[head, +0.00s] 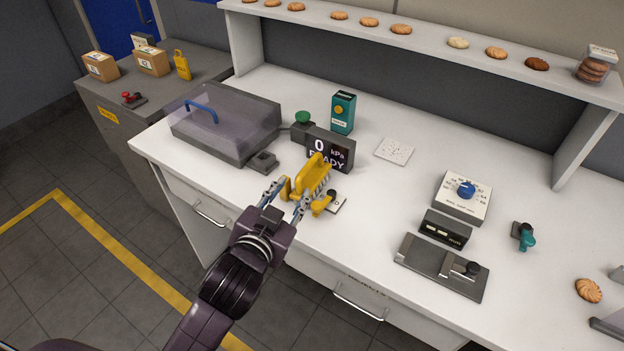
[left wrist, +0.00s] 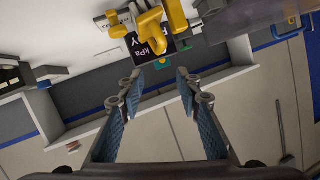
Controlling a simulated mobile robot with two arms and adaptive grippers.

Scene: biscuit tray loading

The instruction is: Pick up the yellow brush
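The yellow brush (head: 316,178) stands on the white bench in front of the kPa display, in the middle of the head view. Yellow parts of it also show at the top of the left wrist view (left wrist: 150,27). My left gripper (head: 285,197) is open, with its fingertips close to the near side of the brush. In the left wrist view the open left gripper (left wrist: 159,83) has nothing between its fingers, and the yellow parts lie beyond the tips. Whether a finger touches the brush I cannot tell. My right gripper is not in view.
A black kPa display (head: 331,150) stands right behind the brush. A lidded grey case (head: 226,125) is to its left, a teal box (head: 342,113) behind. A dial box (head: 463,197) and a grey fixture (head: 440,268) are to the right. Biscuits line the shelf (head: 430,45).

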